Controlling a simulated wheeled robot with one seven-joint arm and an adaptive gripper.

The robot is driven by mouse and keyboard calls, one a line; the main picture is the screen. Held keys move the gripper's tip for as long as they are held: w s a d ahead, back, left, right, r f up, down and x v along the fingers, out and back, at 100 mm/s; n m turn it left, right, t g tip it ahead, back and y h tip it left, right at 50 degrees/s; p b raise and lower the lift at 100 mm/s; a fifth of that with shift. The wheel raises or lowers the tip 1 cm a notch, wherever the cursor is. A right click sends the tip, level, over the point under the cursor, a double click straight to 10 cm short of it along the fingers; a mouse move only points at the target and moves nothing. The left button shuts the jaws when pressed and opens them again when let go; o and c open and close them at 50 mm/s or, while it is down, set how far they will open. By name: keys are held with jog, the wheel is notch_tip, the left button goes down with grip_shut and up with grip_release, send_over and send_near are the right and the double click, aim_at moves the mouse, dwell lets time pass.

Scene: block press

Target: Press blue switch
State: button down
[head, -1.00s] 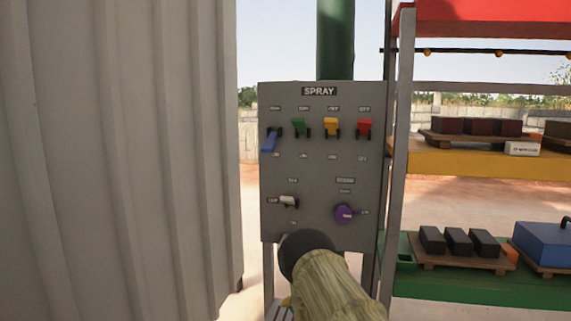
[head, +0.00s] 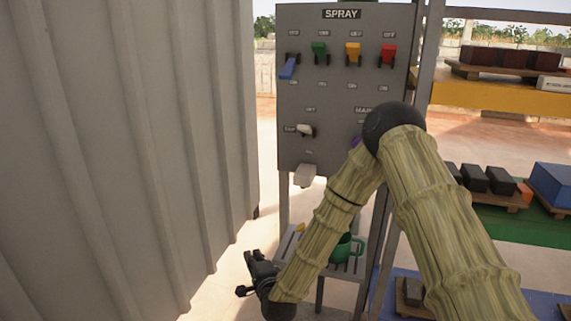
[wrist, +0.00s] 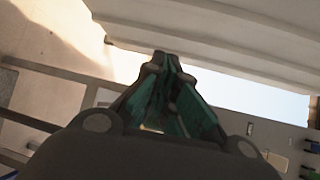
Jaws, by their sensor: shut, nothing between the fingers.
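The blue switch (head: 288,68) is at the upper left of the grey SPRAY panel (head: 340,110) in the head view. Its lever is tilted downward, while the green (head: 320,50), yellow (head: 353,52) and red (head: 389,54) levers beside it point up. My gripper (head: 247,274) is low and left of the panel, well below the blue switch and apart from it. In the wrist view the fingers (wrist: 163,66) are together with nothing between them. A small blue patch lies at that view's lower right edge, too unclear to name surely.
A corrugated grey wall (head: 120,150) stands close on the left. A white lever (head: 305,131) and a pale block (head: 305,175) sit lower on the panel. A green mug (head: 343,249) stands on a low slatted stand. Shelves with dark blocks are at right.

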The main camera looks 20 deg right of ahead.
aim_at(288, 68)
jog(key=w+d+r+m+t+h, duration=0.1)
jog(key=w+r+m+t+h, duration=0.15)
jog(key=r, duration=0.45)
jog(key=w+d+r+m+t+h, duration=0.1)
jog(key=w+d+r+m+t, duration=0.2)
jog(key=r, duration=0.5)
jog(key=w+r+m+t+h, duration=0.1)
jog(key=w+r+m+h, duration=0.15)
jog(key=r+m, duration=0.35)
jog(key=d+r+m+h, duration=0.3)
jog(key=r+m+h, duration=0.2)
jog(key=r, duration=0.4)
jog(key=w+d+r+m+h, duration=0.1)
jog(key=d+r+m+h, duration=0.3)
jog(key=r+m, duration=0.4)
notch_tip(288, 68, up, 2)
jog(key=shift+r+g+h, duration=0.2)
jog(key=shift+g+h, duration=0.25)
jog(key=shift+h, duration=0.15)
jog(key=shift+d, duration=0.1)
jog(key=x, duration=1)
